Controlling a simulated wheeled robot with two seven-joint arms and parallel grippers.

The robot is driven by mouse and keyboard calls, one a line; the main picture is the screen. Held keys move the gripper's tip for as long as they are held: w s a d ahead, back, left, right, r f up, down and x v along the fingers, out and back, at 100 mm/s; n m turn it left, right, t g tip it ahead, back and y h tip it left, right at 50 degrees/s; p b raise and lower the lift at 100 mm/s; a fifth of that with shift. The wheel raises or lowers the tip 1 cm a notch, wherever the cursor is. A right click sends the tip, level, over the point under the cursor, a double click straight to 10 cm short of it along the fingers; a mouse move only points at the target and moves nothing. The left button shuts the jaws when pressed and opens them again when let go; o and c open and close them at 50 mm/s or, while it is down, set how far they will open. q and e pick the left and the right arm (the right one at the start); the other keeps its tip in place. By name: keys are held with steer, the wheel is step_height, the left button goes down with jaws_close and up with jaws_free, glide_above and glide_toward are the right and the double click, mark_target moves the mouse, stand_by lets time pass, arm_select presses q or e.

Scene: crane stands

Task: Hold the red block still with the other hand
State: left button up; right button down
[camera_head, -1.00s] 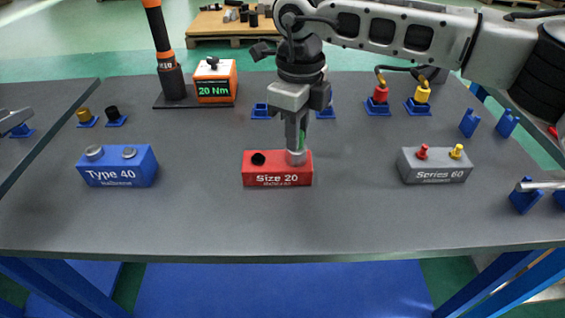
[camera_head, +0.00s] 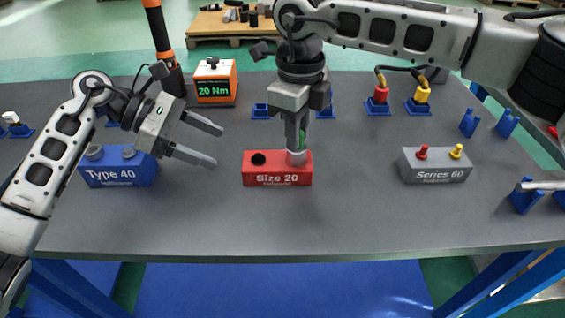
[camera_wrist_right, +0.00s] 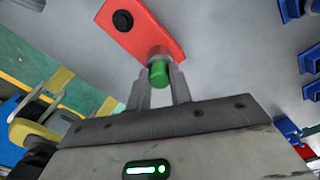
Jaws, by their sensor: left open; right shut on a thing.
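The red block (camera_head: 277,169), marked Size 20, sits on the grey table with a black round part on its top left. My right gripper (camera_head: 297,148) points down over the block's right end, shut on a green-topped fitting (camera_wrist_right: 159,73). A silver collar (camera_head: 296,158) shows below the fingers, at the block's top. Whether the fitting is fully seated cannot be told. The block (camera_wrist_right: 140,22) also shows in the right wrist view. My left gripper (camera_head: 218,148) is open and empty, its fingers pointing right toward the block's left side, with a gap between.
The grey Series 60 block (camera_head: 434,167) stands at right. A 20 Nm display box (camera_head: 215,82) is at the back. Red (camera_head: 380,95) and yellow (camera_head: 421,95) fittings stand in blue holders.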

mark_target(244, 161)
arm_select(q)
steer(key=shift+s+d+f, duration=0.15)
steer(key=shift+d+f, duration=0.2)
steer(key=shift+d, duration=0.3)
steer(key=shift+x, duration=3.95)
steer(key=c, duration=1)
